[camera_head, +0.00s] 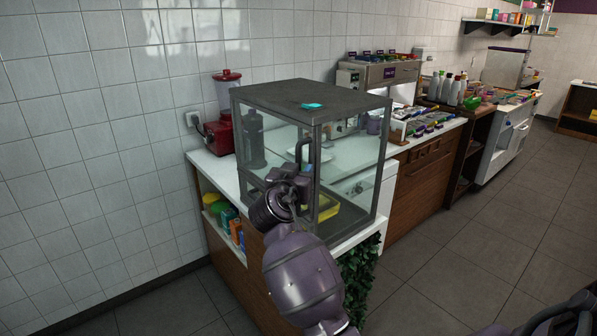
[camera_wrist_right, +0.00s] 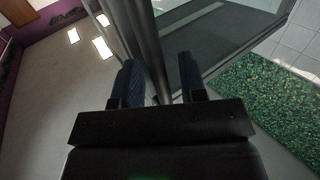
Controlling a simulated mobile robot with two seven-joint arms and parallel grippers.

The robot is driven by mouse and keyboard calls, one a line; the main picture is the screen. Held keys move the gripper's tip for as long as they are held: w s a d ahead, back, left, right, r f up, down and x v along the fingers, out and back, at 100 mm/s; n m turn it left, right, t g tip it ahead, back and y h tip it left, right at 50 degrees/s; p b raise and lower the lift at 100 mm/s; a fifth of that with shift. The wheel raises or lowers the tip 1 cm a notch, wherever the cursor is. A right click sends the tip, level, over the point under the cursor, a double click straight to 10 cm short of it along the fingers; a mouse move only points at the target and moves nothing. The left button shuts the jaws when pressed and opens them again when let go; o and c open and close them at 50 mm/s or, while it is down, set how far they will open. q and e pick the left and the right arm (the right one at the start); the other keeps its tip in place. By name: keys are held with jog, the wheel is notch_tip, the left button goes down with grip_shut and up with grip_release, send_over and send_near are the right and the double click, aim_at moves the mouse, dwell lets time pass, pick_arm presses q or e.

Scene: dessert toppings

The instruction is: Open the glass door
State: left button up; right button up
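The glass case (camera_head: 350,160) has a dark frame and a grey top and stands on the end of the white counter. Its glass door (camera_head: 262,150) appears to be on the side facing left, with a dark curved handle (camera_head: 299,150) near the front corner post. I cannot tell whether the door is fully closed. My right gripper (camera_head: 303,182) is at the case's front corner, just below the handle's top. In the right wrist view its two blue-padded fingers (camera_wrist_right: 160,80) are apart, with a dark upright bar (camera_wrist_right: 144,35) between or just beyond them.
A yellow item (camera_head: 326,209) lies inside the case. A red blender (camera_head: 222,132) stands behind it, against the tiled wall. Green foliage (camera_head: 360,275) covers the counter end, also seen in the right wrist view (camera_wrist_right: 265,110). Open floor (camera_head: 450,240) lies to the right.

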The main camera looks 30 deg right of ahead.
jog(key=shift+c, duration=0.4)
grip_shut()
pick_arm(q)
jog(key=shift+w, duration=0.2)
pick_arm(e)
jog(key=shift+w, duration=0.1)
